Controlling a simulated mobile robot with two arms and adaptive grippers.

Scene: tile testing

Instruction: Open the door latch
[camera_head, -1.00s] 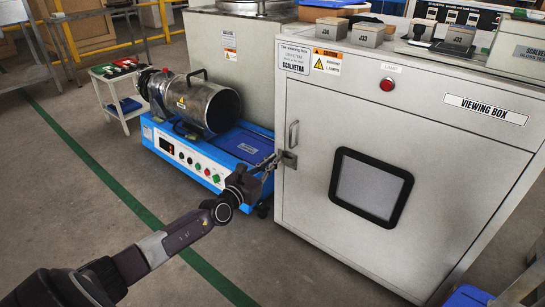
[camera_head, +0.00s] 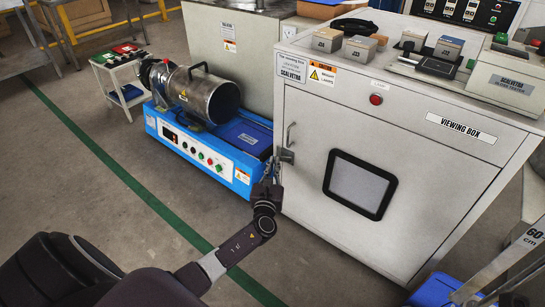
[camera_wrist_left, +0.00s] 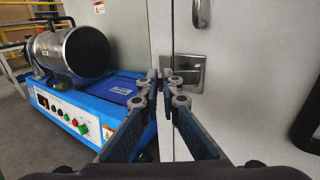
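A small metal latch (camera_head: 286,155) sits at the left edge of the viewing box door (camera_head: 315,205), below a vertical metal handle (camera_head: 291,133). In the left wrist view the latch (camera_wrist_left: 184,72) is a squarish metal plate with a recessed part, beside the door seam. My left gripper (camera_head: 273,170) is just below and left of the latch in the head view. In the wrist view its fingertips (camera_wrist_left: 160,75) are slightly apart, left of the latch, with nothing seen between them. Whether a fingertip touches the latch cannot be told. My right gripper is not in view.
A blue machine with a metal cylinder (camera_head: 208,98) stands close on the left. The viewing box (camera_head: 440,150) carries several small blocks on top. A blue bin (camera_head: 435,290) and a grey frame (camera_head: 505,260) are at the lower right.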

